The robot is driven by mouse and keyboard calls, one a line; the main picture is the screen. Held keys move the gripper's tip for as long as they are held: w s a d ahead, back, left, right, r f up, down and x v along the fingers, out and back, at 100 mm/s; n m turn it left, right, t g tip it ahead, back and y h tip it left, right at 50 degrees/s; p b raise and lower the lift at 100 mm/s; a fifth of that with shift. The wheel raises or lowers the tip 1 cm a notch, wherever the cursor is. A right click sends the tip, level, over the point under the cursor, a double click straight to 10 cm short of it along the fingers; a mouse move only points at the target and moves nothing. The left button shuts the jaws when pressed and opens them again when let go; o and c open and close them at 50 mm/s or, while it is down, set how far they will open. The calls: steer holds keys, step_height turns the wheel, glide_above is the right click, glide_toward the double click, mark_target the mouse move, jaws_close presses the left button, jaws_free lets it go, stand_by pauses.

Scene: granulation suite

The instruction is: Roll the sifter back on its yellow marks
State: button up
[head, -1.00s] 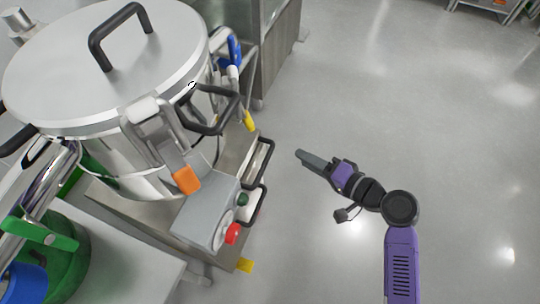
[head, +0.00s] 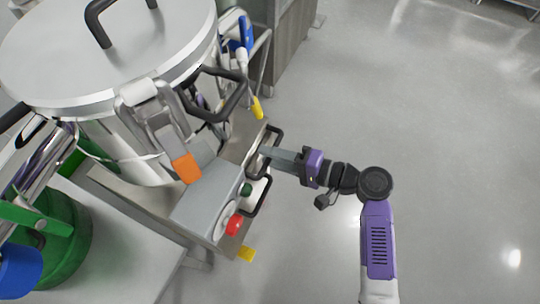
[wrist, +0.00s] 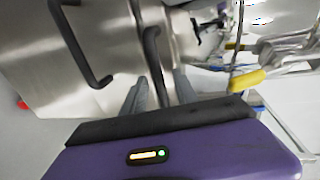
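The sifter (head: 125,140) is a round steel vessel with a lid, on a steel base with a grey control box (head: 208,200). Two black bar handles stand on the base's right side: a far one (head: 275,143) and a near one (head: 263,192). My gripper (head: 268,154) points left at the far handle. In the wrist view, the open fingers (wrist: 158,95) lie either side of a black handle (wrist: 153,55), with visible space between them; contact cannot be told. A yellow patch (head: 246,254) shows low by the base's near corner; whether it is a floor mark is unclear.
A green container (head: 60,250) and a grey surface (head: 125,260) are at the lower left. A yellow-tipped lever (head: 257,107) and a steel cabinet (head: 292,45) lie beyond the base. The floor (head: 440,130) to the right is clear.

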steer(key=shift+w+a, duration=0.1)
steer(key=shift+a, duration=0.15)
jaws_close()
steer(key=shift+f, duration=0.1)
stand_by(1.2)
